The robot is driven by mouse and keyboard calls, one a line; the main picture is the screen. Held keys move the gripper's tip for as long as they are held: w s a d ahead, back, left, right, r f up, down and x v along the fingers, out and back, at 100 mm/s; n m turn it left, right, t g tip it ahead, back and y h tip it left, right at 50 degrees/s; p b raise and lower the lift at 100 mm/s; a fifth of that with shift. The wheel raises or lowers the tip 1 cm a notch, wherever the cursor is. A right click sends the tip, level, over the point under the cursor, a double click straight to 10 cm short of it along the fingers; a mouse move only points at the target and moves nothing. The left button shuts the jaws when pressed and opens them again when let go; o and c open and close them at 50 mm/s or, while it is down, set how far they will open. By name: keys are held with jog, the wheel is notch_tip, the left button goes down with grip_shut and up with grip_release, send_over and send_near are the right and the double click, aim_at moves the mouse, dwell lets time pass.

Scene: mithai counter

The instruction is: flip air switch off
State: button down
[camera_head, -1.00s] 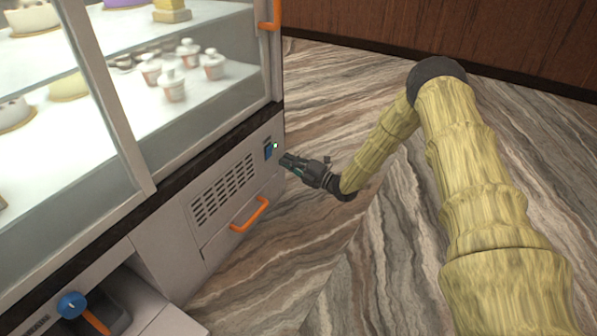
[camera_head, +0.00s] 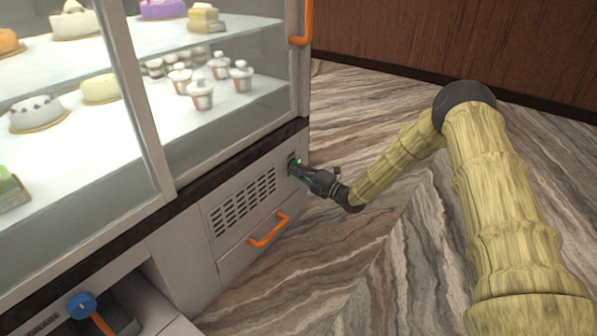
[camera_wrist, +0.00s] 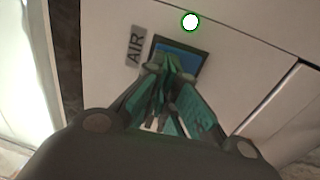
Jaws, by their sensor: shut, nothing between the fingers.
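The fingertips look at or very near the rocker; contact cannot be told. The gripper hides most of the switch in the head view.
The glass display case (camera_head: 215,110) with sweets stands above the panel. A slotted vent (camera_head: 243,203) and an orange handle (camera_head: 268,230) are left of the switch. A blue knob (camera_head: 81,305) is at lower left. Open floor (camera_head: 380,270) lies to the right.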

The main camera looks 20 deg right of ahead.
jog(key=shift+w+a+r+g+h+p, duration=0.1)
jog(key=shift+w+a+g+h+p, duration=0.15)
jog(key=shift+p, duration=0.65)
jog(key=r+p+v, duration=0.2)
jog(key=p+v, duration=0.4)
jog(key=v, duration=0.7)
jog(key=shift+s+d+r+p, duration=0.3)
jog(key=shift+s, duration=0.1)
